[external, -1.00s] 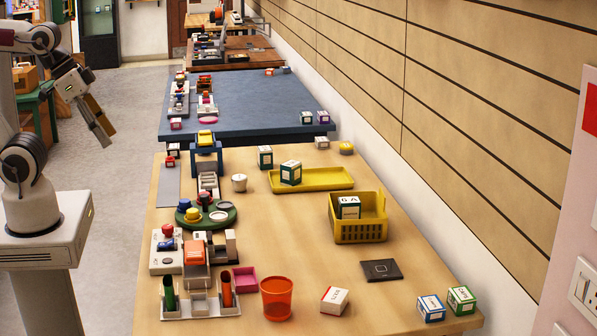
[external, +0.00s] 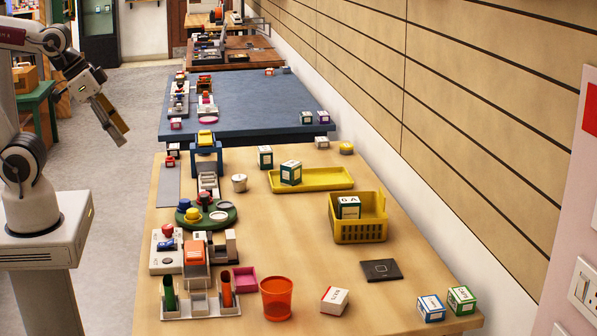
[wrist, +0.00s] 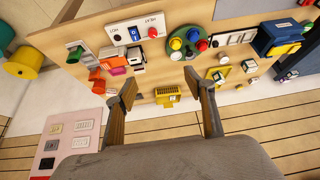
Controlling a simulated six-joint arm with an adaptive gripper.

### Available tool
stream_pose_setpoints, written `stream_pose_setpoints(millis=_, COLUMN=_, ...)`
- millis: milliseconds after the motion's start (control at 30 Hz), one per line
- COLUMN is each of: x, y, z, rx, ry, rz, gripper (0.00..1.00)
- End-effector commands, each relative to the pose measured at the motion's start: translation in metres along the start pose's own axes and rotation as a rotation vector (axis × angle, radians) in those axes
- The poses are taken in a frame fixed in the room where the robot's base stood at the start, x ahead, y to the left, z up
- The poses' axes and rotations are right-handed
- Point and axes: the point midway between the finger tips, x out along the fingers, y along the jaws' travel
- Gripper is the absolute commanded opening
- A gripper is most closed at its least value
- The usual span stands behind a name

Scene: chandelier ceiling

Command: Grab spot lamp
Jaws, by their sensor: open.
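I cannot pick out a spot lamp by shape, and the box labels are too small to read. Small boxes stand on the wooden table (external: 300,235): a white-green box (external: 291,172) on the yellow tray, another green-edged box (external: 265,157) behind it, one (external: 349,207) in the yellow basket, a red-white box (external: 334,300), a blue-edged box (external: 431,308) and a green-edged box (external: 461,300) at the front right. My gripper (external: 110,118) is open and empty, in the air left of the table. Its two spread fingers show in the wrist view (wrist: 161,88), with the table beyond.
The yellow basket (external: 361,232) stands right of the table's middle; the yellow tray (external: 325,180) is behind it. An orange cup (external: 277,299), a black square (external: 381,270) and a round green stand (external: 218,219) are also there. A wall runs along the right. The table's centre is clear.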

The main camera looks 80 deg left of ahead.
Motion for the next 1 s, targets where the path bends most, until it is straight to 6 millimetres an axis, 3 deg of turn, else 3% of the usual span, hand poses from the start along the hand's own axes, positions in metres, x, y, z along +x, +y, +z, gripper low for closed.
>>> stream_pose_setpoints(millis=500, x=0.073, y=-0.043, z=-0.076, rx=-0.063, ry=0.118, rz=-0.074, gripper=0.54)
stream_pose_setpoints(millis=1000, x=0.147, y=-0.094, z=-0.124, rx=-0.108, ry=0.238, rz=-0.134, gripper=0.54)
